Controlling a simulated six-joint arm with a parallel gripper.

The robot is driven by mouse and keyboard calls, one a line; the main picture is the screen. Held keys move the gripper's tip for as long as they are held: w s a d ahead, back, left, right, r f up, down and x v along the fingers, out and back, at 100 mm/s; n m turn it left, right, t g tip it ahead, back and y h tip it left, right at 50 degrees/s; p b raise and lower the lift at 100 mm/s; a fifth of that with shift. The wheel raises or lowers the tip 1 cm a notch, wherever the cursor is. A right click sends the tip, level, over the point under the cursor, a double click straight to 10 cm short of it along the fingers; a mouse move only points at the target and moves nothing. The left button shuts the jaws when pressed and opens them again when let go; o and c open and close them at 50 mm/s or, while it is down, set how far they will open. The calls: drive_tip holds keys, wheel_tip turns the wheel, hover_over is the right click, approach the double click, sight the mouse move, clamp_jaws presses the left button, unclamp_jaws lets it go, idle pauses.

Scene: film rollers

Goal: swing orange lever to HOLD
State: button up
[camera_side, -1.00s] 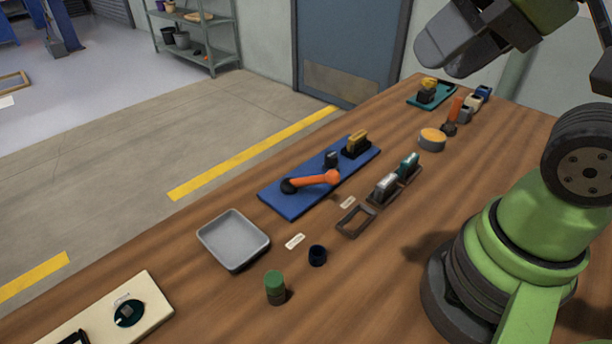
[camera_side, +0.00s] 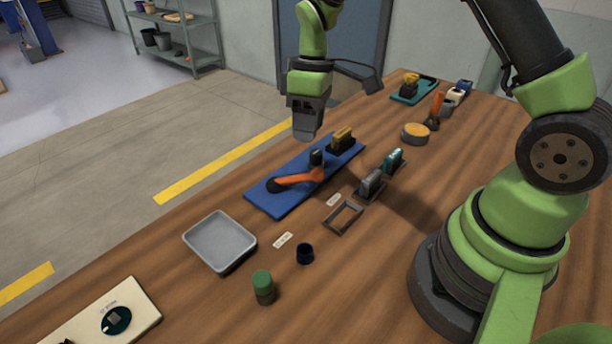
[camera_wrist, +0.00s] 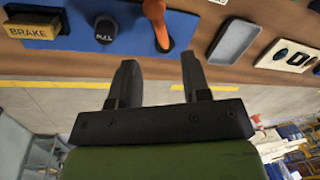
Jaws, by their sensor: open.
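The orange lever (camera_side: 300,179) lies across the blue board (camera_side: 262,197), with its dark pivot end at the lower left and its tip toward the right. In the wrist view the lever (camera_wrist: 158,20) shows only in part, cut off by the top edge. A dark block (camera_side: 316,157) and a yellow-topped block (camera_side: 342,139) stand on the board. In the wrist view the yellow block (camera_wrist: 32,31) reads BRAKE; the dark round-topped piece (camera_wrist: 105,30) has lettering hard to read. My gripper (camera_side: 308,134) is above the board's far side, apart from the lever. Its fingers (camera_wrist: 160,75) are open and empty.
A grey tray (camera_side: 220,240), a green-capped cylinder (camera_side: 263,287) and a dark cup (camera_side: 305,253) are at the near side. A dark frame (camera_side: 343,217) and slotted blocks (camera_side: 371,184) stand right of the board. A yellow-topped tin (camera_side: 415,133) is farther back.

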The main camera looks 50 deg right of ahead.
sight(306, 174)
drive_tip(key=f, duration=0.3)
drive_tip(key=a+f, duration=0.1)
drive_tip(key=f, duration=0.7)
drive_tip(key=shift+s+a, duration=0.25)
drive_tip(key=shift+s, duration=0.1)
drive_tip(key=shift+r, duration=0.1)
clamp_jaws()
